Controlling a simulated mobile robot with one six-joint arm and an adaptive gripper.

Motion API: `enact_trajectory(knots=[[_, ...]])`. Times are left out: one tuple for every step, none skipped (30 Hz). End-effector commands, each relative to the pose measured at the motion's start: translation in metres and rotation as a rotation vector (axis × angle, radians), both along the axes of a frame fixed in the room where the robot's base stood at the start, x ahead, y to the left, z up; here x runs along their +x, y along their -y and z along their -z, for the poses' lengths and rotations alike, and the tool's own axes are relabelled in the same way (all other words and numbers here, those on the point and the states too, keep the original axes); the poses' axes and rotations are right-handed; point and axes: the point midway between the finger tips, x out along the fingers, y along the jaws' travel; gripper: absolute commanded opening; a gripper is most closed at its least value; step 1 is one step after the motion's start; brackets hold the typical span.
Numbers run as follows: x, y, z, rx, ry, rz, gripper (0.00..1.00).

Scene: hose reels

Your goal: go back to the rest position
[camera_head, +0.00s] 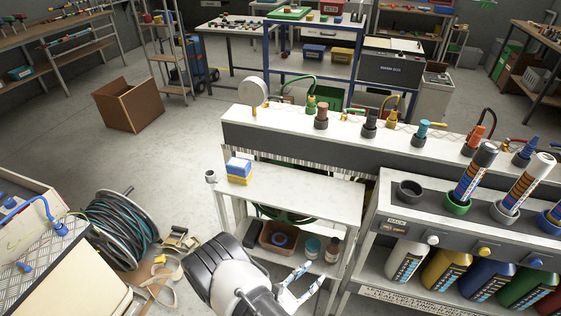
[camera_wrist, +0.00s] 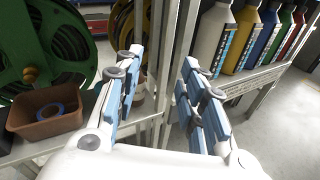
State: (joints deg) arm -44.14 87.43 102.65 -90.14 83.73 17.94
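My gripper (camera_head: 304,280) shows low in the middle of the head view, in front of the small white shelf stand (camera_head: 300,190). In the wrist view its two blue-padded fingers (camera_wrist: 160,72) stand apart, with nothing held between them. A grey metal post (camera_wrist: 168,60) shows behind the gap. Whether the fingers touch the stand cannot be told. My grey and white wrist hides part of the stand's lower left and the floor there.
A brown bin (camera_head: 279,236) with a blue ring sits on the stand's lower shelf. A rack of coloured bottles (camera_head: 445,270) stands close on the right. A hose reel (camera_head: 120,230) stands at the left. Floor is clear beyond it, near a cardboard box (camera_head: 130,105).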

Motion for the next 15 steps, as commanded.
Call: enact_trajectory(knots=[[0.005, 0.003, -0.018, 0.026, 0.02, 0.05, 0.37], [0.007, 0.006, -0.027, 0.039, 0.028, 0.081, 0.37], [0.009, 0.01, -0.041, 0.064, 0.043, 0.126, 0.37], [0.01, 0.013, -0.052, 0.082, 0.055, 0.165, 0.37], [0.011, 0.018, -0.064, 0.103, 0.067, 0.206, 0.37], [0.011, 0.024, -0.081, 0.135, 0.083, 0.262, 0.37], [0.01, 0.029, -0.094, 0.159, 0.095, 0.307, 0.37], [0.009, 0.034, -0.107, 0.186, 0.108, 0.354, 0.37], [0.007, 0.04, -0.123, 0.223, 0.125, 0.412, 0.37], [0.004, 0.045, -0.135, 0.25, 0.137, 0.457, 0.37], [0.001, 0.05, -0.147, 0.279, 0.149, 0.5, 0.37], [-0.004, 0.057, -0.162, 0.319, 0.165, 0.558, 0.37], [-0.008, 0.061, -0.173, 0.35, 0.178, 0.6, 0.37], [-0.012, 0.066, -0.183, 0.382, 0.19, 0.641, 0.37], [-0.018, 0.071, -0.197, 0.426, 0.207, 0.695, 0.37]])
